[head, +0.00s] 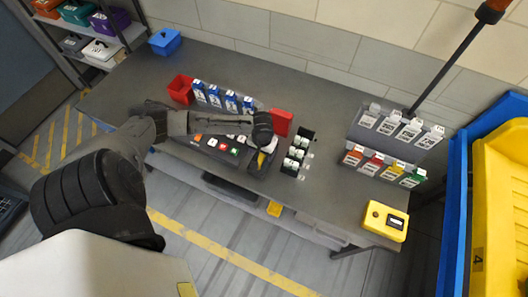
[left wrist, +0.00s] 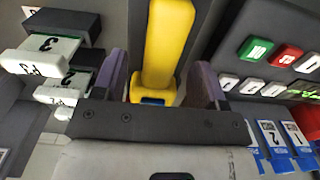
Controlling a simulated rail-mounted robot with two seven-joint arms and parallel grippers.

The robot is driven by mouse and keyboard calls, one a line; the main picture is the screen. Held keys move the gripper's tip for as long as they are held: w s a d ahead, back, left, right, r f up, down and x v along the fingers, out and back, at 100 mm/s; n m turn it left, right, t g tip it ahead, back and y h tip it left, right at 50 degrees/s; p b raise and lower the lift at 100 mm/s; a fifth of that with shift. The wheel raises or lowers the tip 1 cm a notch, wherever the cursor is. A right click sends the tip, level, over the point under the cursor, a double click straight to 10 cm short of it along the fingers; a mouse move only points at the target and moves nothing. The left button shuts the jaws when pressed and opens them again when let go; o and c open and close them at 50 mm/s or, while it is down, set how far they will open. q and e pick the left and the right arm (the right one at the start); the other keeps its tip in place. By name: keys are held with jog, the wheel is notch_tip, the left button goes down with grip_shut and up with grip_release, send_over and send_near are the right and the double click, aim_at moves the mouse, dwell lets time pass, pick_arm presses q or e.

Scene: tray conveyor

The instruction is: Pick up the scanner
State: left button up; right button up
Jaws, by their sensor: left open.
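The scanner (head: 262,158) is only partly in view in the head view, as a small yellow part on the table under my left gripper (head: 263,140). Most of it is hidden there by the gripper. In the left wrist view, its long yellow body (left wrist: 168,45) with a blue patch at the lower end lies between the two fingers of my left gripper (left wrist: 160,82). The fingers are open, one on each side of it. I cannot tell whether they touch it. My right gripper is not in view.
A keypad (head: 222,147) is left of the scanner, and a black rack of white-labelled cards (head: 297,152) is right of it. Blue cartons (head: 230,100) and a red bin (head: 281,122) stand behind. A yellow box (head: 385,221) sits at the right front edge.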

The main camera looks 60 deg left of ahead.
pick_arm(q)
jog(key=shift+f, duration=0.9)
jog(key=shift+c, duration=0.4)
jog(key=c, duration=1.1)
